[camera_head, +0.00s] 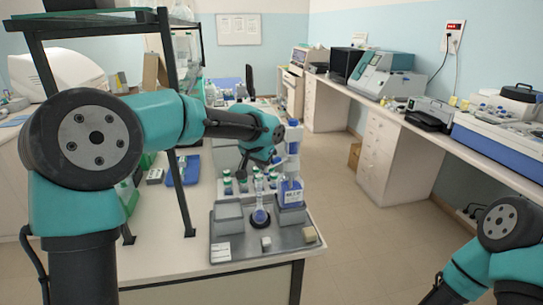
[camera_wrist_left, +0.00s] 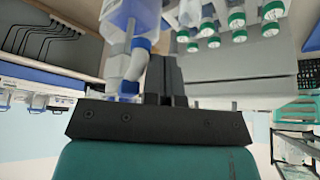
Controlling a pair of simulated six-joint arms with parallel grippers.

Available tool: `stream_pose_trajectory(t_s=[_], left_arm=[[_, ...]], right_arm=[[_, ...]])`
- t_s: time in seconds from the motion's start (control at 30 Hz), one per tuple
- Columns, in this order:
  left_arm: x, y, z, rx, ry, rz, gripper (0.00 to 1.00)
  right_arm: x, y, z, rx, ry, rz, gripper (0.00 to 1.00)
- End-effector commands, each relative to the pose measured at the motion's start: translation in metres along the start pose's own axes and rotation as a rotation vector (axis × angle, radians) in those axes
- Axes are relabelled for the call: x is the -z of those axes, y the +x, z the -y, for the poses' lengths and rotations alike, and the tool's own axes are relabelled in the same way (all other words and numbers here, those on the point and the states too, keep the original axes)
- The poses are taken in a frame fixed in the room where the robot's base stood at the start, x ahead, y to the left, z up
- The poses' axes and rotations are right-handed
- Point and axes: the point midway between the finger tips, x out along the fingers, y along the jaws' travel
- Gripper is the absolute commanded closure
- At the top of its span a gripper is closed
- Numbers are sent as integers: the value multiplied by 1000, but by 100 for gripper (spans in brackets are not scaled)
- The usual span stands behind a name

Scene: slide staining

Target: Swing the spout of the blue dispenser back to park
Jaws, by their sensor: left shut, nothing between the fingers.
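The blue dispenser (camera_head: 291,190) stands upright at the back right of a grey metal tray (camera_head: 235,251), with blue liquid in its bottle and a white and blue head. In the left wrist view, the dispenser's clear body (camera_wrist_left: 122,14) and its grey and blue head parts (camera_wrist_left: 140,46) show just left of my fingers. I cannot clearly tell which way the spout points. My left gripper (camera_head: 277,161) is beside the dispenser head, on its left. It is shut and empty; its dark fingers also show in the left wrist view (camera_wrist_left: 165,72). My right gripper is out of view.
Several green-capped bottles (camera_wrist_left: 237,18) stand close behind. A dark shelf frame (camera_head: 172,120) rises on the left. The aisle floor right of the bench is clear.

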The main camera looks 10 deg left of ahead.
Motion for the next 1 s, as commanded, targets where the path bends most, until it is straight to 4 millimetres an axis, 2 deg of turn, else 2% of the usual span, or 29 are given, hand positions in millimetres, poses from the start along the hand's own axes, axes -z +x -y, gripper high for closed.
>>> stream_pose_trajectory(t_s=[0.4, 0.8, 1.0], left_arm=[[-1, 0, -2, 0, 1, 0, 100], [-7, -3, -20, 0, 1, 1, 100], [-8, -4, -23, 0, 1, 0, 100]], right_arm=[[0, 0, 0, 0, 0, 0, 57], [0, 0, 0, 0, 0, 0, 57], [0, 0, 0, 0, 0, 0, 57]])
